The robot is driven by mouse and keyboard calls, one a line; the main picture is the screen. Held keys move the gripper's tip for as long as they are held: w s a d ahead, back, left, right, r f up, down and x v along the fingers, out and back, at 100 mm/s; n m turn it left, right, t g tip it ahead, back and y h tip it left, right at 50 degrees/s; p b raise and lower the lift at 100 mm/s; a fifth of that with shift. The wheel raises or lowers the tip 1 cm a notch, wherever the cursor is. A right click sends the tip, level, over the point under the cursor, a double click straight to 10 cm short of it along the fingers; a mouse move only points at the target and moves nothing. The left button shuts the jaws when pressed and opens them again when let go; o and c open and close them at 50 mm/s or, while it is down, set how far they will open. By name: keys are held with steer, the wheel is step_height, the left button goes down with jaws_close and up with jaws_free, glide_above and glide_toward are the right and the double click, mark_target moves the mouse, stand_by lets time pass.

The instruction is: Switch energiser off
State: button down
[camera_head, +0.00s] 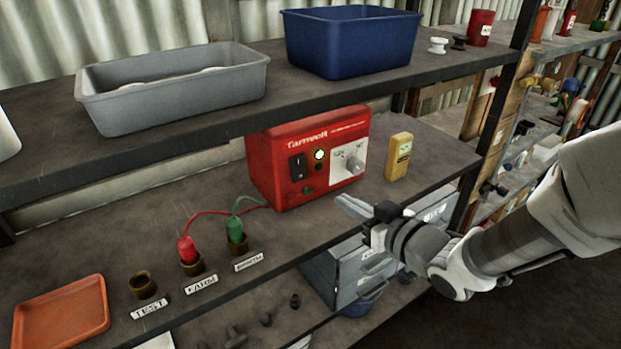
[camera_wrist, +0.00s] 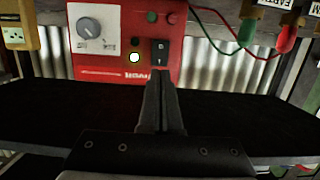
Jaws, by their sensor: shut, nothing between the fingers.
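The red energiser (camera_head: 318,155) stands on the middle shelf. Its front has a black rocker switch (camera_head: 298,167), a lit white lamp (camera_head: 319,155) and a grey dial (camera_head: 354,164). In the wrist view the energiser (camera_wrist: 122,62) appears upside down, with the rocker switch (camera_wrist: 160,52) just beyond my fingertips, the lit lamp (camera_wrist: 134,57) and the dial (camera_wrist: 90,27). My gripper (camera_head: 352,208) is shut and empty in front of the energiser, below and right of the switch in the head view. In the wrist view the shut fingers (camera_wrist: 161,80) point towards the switch; contact cannot be told.
Red (camera_head: 187,249) and green (camera_head: 236,231) plugs sit in brass sockets at the shelf's front, with leads to the energiser. A yellow tester (camera_head: 398,157) stands to its right. An orange tray (camera_head: 62,312) lies left. The upper shelf holds a grey tub (camera_head: 175,92) and blue bin (camera_head: 350,45).

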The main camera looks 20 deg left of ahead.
mark_target(301, 176)
steer(key=b+x, duration=0.1)
steer(key=x, duration=1.2)
steer(key=shift+w+a+f+b, duration=0.1)
steer(key=shift+w+a+b, duration=0.1)
steer(key=shift+w+b, duration=0.15)
steer(key=f+b, duration=0.1)
steer(key=b, duration=0.2)
steer(key=shift+w+a+t, duration=0.1)
steer(key=shift+a+t, duration=0.05)
steer(key=shift+t, duration=0.25)
steer(key=shift+r+y, duration=0.3)
steer(key=shift+r, duration=0.1)
